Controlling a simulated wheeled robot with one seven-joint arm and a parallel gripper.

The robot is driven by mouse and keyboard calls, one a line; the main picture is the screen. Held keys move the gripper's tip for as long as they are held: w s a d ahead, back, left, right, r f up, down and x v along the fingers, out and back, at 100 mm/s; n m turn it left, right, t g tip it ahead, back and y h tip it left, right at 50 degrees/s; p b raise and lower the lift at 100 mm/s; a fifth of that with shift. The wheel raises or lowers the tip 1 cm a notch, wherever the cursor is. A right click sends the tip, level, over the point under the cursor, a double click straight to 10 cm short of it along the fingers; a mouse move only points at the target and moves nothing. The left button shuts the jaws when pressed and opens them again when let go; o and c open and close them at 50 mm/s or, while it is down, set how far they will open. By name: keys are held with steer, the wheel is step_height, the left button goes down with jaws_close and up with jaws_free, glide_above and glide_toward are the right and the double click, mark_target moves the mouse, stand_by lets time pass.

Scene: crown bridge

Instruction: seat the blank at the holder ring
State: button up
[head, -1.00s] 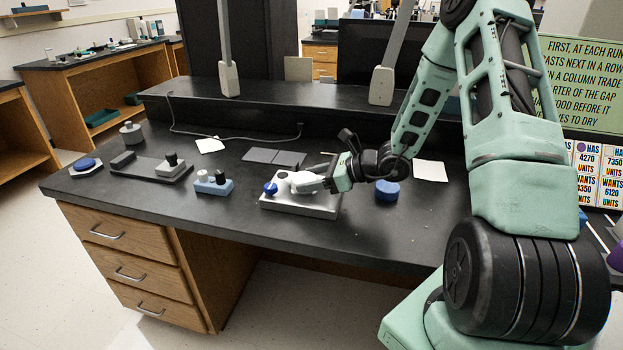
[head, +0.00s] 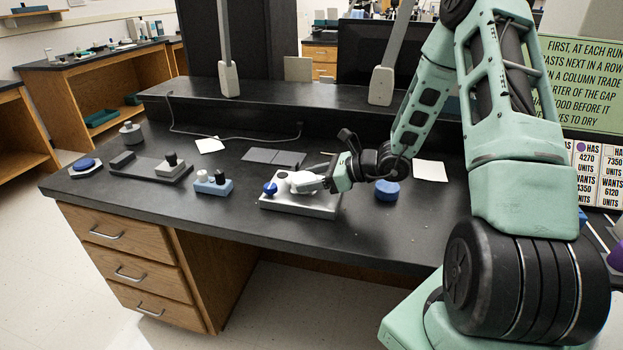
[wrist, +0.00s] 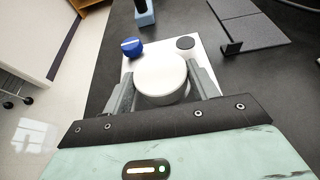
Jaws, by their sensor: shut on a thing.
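The blank, a white round disc (wrist: 160,74), sits between the two fingers of my gripper (wrist: 161,88) in the wrist view. The fingers are shut on its sides. It is over a pale holder plate (wrist: 207,59), which also shows in the head view (head: 298,207). A blue knob (wrist: 131,47) with a white mark and a dark round disc (wrist: 185,43) are on the plate beyond the blank. In the head view my gripper (head: 303,182) is low over the plate, near the blue knob (head: 270,188). The blank hides what is under it, so I cannot tell whether it touches the ring.
A blue block with knobs (head: 213,184) stands left of the plate. A dark tray with a grey block (head: 150,170) is farther left. A blue cylinder (head: 387,190) stands to the right. Flat dark sheets (head: 273,157) lie behind. The bench front (head: 240,225) is clear.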

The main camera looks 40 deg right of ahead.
steer(key=shift+f+b, duration=0.35)
steer(key=shift+f, duration=0.05)
steer(key=shift+r, duration=0.2)
steer(key=shift+r+p, duration=0.25)
steer(key=shift+p, duration=0.1)
steer(key=shift+w, duration=0.15)
stand_by(0.5)
steer(key=shift+f+b, duration=0.45)
steer(key=shift+b, duration=0.05)
stand_by(1.0)
steer(key=shift+r, duration=0.2)
steer(key=shift+r+p, duration=0.25)
steer(key=shift+p, duration=0.1)
stand_by(1.6)
